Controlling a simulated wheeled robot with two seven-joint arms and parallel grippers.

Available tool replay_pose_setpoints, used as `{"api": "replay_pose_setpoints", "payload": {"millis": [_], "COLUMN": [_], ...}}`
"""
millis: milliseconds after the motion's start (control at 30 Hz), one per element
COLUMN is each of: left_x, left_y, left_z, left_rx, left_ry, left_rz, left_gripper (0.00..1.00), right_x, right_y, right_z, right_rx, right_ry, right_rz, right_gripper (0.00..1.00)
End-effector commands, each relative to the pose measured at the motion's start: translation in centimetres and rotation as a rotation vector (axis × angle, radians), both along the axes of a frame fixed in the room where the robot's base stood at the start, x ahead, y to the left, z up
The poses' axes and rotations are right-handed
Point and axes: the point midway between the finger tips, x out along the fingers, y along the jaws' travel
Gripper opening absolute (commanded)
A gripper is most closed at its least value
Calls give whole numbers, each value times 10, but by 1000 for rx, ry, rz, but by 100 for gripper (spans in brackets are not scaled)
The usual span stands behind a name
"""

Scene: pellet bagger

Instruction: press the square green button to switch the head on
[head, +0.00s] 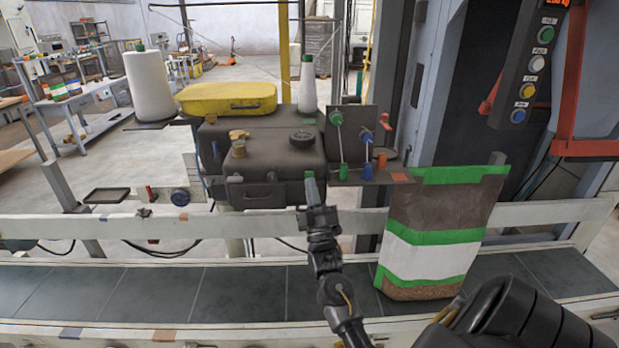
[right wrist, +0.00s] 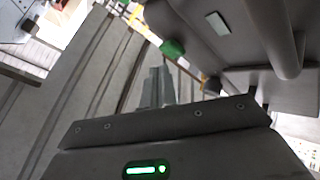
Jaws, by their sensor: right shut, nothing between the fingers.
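The dark grey head (head: 270,160) stands behind the rail in the head view. The square green button (head: 309,174) is a small green patch at the right end of its front. My right gripper (head: 313,188) is shut and empty, its tips pointing up just below the button and partly covering it. In the right wrist view the green button (right wrist: 172,48) sits on the head's dark edge, just beyond the shut fingertips (right wrist: 160,78). I cannot tell whether the tips touch it. My left gripper is not in view.
A brown bag (head: 440,207) with green and white bands stands on the conveyor (head: 240,290), right of my arm. A pale rail (head: 130,227) runs behind the conveyor. Green and blue-topped levers (head: 340,140) stand right of the head. A button box (head: 535,65) hangs at upper right.

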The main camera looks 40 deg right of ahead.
Motion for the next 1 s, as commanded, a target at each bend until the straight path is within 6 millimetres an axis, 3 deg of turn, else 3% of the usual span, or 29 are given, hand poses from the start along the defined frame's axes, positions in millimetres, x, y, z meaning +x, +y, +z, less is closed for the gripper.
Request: {"api": "replay_pose_setpoints", "payload": {"millis": [1000], "left_x": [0], "left_y": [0], "left_z": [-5], "left_rx": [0], "left_ry": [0], "left_rz": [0], "left_gripper": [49], "right_x": [10], "right_y": [-8], "right_z": [0], "right_rx": [0], "right_ry": [0], "right_rz": [0], "right_gripper": [0]}}
